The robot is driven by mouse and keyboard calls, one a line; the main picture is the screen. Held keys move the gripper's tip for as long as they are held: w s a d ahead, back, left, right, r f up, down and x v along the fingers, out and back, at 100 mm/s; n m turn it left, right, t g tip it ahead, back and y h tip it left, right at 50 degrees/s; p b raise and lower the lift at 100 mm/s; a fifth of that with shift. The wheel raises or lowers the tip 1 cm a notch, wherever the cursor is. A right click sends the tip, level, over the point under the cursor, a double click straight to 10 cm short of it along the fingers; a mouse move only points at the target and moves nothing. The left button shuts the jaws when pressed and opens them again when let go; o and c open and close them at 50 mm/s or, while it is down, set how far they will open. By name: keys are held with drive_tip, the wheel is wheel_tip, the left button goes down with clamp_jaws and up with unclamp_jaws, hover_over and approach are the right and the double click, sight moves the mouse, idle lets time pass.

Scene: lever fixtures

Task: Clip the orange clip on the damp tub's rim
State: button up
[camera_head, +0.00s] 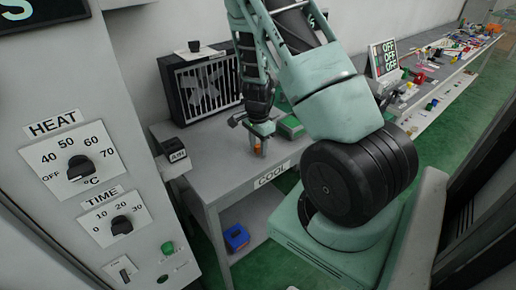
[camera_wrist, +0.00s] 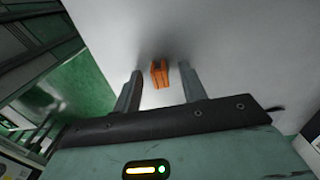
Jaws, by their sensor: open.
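The orange clip (camera_wrist: 159,73) stands on the grey table top, between and just beyond the fingertips of my gripper (camera_wrist: 160,80) in the wrist view. In the head view the clip (camera_head: 258,149) is a small orange spot under my gripper (camera_head: 258,140), which points down at the table. The fingers are apart, with a gap on each side of the clip; I see no contact. I cannot make out a tub that is clearly the damp one.
The table (camera_head: 205,160) labelled COOL carries a boxed fan (camera_head: 205,85) at its back. A blue bin (camera_head: 236,237) is below. A panel with HEAT (camera_head: 80,168) and TIME (camera_head: 121,225) dials stands at left. A long bench (camera_head: 440,90) with many small items runs back right.

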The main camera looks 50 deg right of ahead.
drive_tip(key=shift+f, duration=0.1)
clamp_jaws()
